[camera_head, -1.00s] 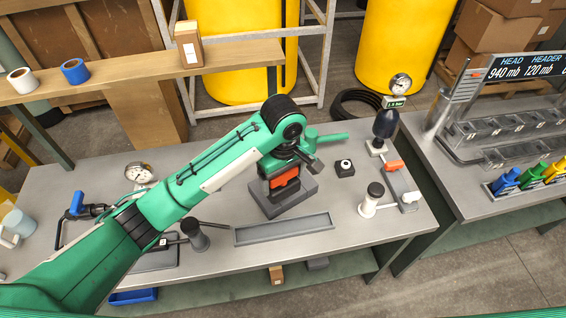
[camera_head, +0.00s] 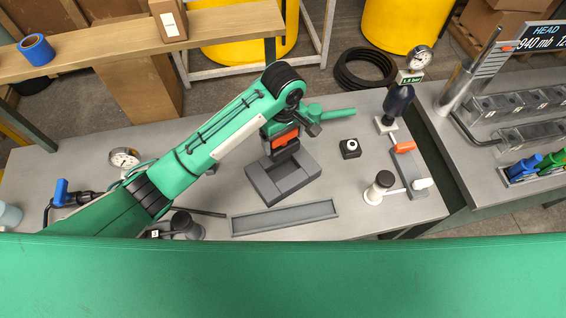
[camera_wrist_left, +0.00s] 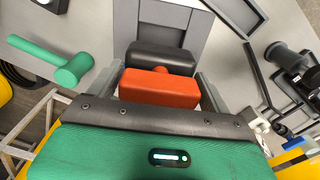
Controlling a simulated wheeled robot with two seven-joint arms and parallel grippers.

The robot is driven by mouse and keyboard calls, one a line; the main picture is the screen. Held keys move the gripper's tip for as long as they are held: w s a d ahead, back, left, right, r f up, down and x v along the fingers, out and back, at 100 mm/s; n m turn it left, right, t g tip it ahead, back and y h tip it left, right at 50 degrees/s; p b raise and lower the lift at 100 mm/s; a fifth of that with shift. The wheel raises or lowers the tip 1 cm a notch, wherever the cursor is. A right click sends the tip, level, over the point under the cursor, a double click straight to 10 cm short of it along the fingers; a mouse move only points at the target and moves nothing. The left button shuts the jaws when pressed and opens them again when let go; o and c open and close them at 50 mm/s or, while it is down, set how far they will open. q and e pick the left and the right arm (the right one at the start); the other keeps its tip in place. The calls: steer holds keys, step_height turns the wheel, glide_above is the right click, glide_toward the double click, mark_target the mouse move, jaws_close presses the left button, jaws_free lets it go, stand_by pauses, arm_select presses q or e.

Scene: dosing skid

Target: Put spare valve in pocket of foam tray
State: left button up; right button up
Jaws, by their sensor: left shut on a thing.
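My left gripper (camera_head: 284,142) is shut on the spare valve, an orange-red block (camera_wrist_left: 160,88) with a black part beyond it, between the fingers in the left wrist view. In the head view the orange part (camera_head: 280,134) shows just below my wrist. The grey foam tray (camera_head: 303,185) lies on the bench below and in front of the valve. The tray (camera_wrist_left: 125,20) also shows at the top of the left wrist view. The valve overlaps the tray's back part; its exact height above it is unclear. My right gripper is not in view.
A green mallet-shaped piece (camera_wrist_left: 70,70) is beside the gripper. A small black box (camera_head: 350,149) stands right of the tray and a long shallow grey tray (camera_head: 285,218) in front. A white-based knob (camera_head: 378,188) and a gauge (camera_head: 418,57) stand farther right.

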arm_select(q)
step_height(320, 180, down, 13)
steer(key=shift+a+r+p, duration=0.1)
steer(key=shift+p, duration=1.05)
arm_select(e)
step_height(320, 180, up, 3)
arm_select(q)
steer(key=o, duration=1)
steer(key=shift+o, duration=0.2)
step_height(320, 180, up, 12)
steer(key=shift+b, duration=1.15)
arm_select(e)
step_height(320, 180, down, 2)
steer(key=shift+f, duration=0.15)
